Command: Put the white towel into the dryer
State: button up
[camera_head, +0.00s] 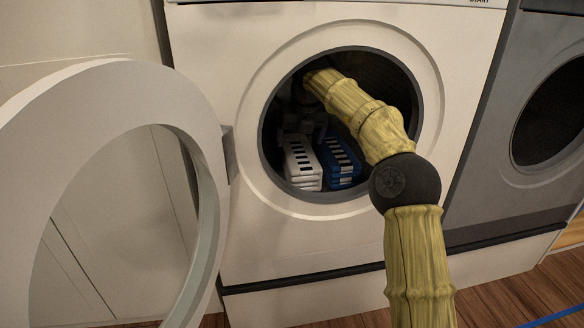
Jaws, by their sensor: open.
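The white dryer (238,60) has its round door (130,90) swung wide open to the left. My arm reaches through the opening, and my gripper (305,131) is inside the drum, dark and in shadow. The gap between my fingers and the white towel is hard to judge in the dark.
The round dark rim (315,194) of the drum opening surrounds my arm. A grey machine (490,165) with a round dark window stands to the right. The open door takes up the left side. Wooden floor (500,300) shows at the lower right, with a blue strip on it.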

aim_at(300, 153)
jog(key=shift+b+x, duration=0.8)
jog(key=shift+x, duration=0.35)
jog(key=b+x, duration=0.3)
jog(key=shift+s+d+f+b, duration=0.2)
jog(key=shift+f+b, duration=0.2)
jog(key=shift+b+x, duration=0.45)
jog(key=shift+x, duration=0.4)
jog(key=shift+w, duration=0.1)
jog(key=c, duration=0.9)
jog(key=shift+r, duration=0.1)
